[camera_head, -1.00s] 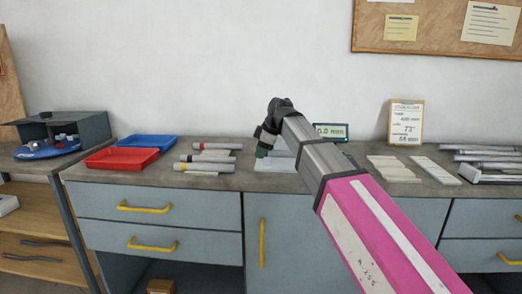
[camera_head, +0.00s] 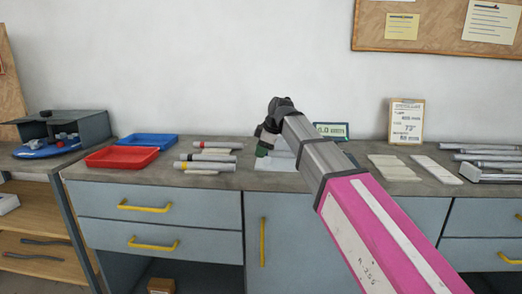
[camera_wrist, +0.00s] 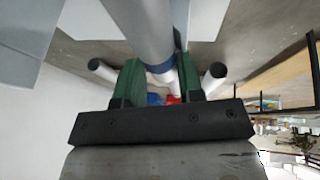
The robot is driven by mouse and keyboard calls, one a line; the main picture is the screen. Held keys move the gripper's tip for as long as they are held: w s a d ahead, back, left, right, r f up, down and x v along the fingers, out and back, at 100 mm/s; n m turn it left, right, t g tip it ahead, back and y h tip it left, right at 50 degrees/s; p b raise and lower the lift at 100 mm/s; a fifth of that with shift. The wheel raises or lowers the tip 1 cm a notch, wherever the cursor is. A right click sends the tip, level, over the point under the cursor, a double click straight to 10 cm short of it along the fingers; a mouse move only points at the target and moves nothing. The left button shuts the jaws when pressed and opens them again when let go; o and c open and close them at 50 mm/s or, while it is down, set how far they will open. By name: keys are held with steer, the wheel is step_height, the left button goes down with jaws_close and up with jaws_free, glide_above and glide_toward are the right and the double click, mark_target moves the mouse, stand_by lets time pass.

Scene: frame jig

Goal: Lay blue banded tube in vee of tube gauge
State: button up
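The blue banded tube is a grey cylinder (camera_wrist: 150,30) with a blue band (camera_wrist: 160,68), between the green fingers of my gripper (camera_wrist: 158,78) in the wrist view. The fingers look closed on its two sides. In the head view my gripper (camera_head: 264,148) points down over the tube gauge's pale base (camera_head: 268,166), and my arm hides most of the gauge. The gauge's display (camera_head: 332,130) reads about 0.0 mm. The vee is hidden, so I cannot tell whether the tube touches it.
Several banded tubes (camera_head: 208,157) lie on the counter left of the gauge. A red tray (camera_head: 121,166) and a blue tray (camera_head: 150,136) stand further left. Pale strips (camera_head: 390,168), metal bars (camera_head: 488,157) and an upright card (camera_head: 406,121) are at the right.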

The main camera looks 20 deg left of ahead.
steer(key=shift+o, duration=0.4)
steer(key=v, duration=1)
steer(key=shift+d+r, duration=0.15)
steer(key=shift+r, duration=0.15)
